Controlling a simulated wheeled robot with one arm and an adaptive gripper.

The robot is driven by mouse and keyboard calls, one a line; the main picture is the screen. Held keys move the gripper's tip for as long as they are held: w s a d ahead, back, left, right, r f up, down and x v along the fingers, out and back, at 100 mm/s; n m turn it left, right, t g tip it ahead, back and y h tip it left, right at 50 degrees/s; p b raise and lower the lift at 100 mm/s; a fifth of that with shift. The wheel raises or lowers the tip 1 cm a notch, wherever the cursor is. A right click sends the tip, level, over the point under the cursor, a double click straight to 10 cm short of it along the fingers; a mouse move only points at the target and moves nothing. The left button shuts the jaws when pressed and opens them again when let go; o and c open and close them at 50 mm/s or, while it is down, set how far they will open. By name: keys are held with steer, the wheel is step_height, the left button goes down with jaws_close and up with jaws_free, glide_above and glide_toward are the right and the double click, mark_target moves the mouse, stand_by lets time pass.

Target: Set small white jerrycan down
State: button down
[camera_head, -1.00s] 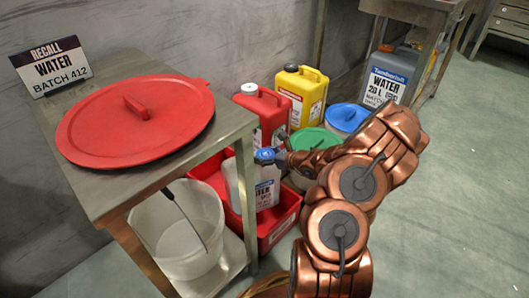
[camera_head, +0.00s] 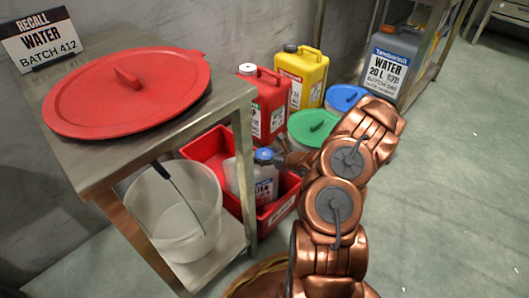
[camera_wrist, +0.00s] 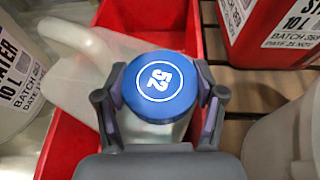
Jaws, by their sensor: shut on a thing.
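The small white jerrycan (camera_head: 265,185) has a blue cap and a printed label. It stands roughly upright within the red crate (camera_head: 281,209), its lower part hidden by the crate's front wall. I cannot tell if its base touches the crate floor. My gripper (camera_wrist: 160,97) is shut on the jerrycan at its blue cap (camera_wrist: 158,86), a finger on each side. In the wrist view its translucent handle and body (camera_wrist: 78,70) extend to the left, over the crate's red walls (camera_wrist: 192,22).
A steel table (camera_head: 62,150) with a red lid (camera_head: 150,100) stands left, a white bucket (camera_head: 180,215) on its lower shelf. Behind the crate are red (camera_head: 270,105) and yellow (camera_head: 303,75) jerrycans. Green (camera_head: 313,127) and blue (camera_head: 346,97) lids are close by. Floor at right is clear.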

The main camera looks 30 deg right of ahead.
stand_by(0.3)
steer(key=shift+c, duration=0.6)
jaws_free()
steer(key=shift+f, duration=0.1)
steer(key=shift+s+r, duration=0.15)
steer(key=shift+r, duration=0.1)
steer(key=p+v, duration=0.4)
steer(key=v, duration=0.7)
steer(key=shift+s, duration=0.3)
steer(key=shift+d, duration=0.15)
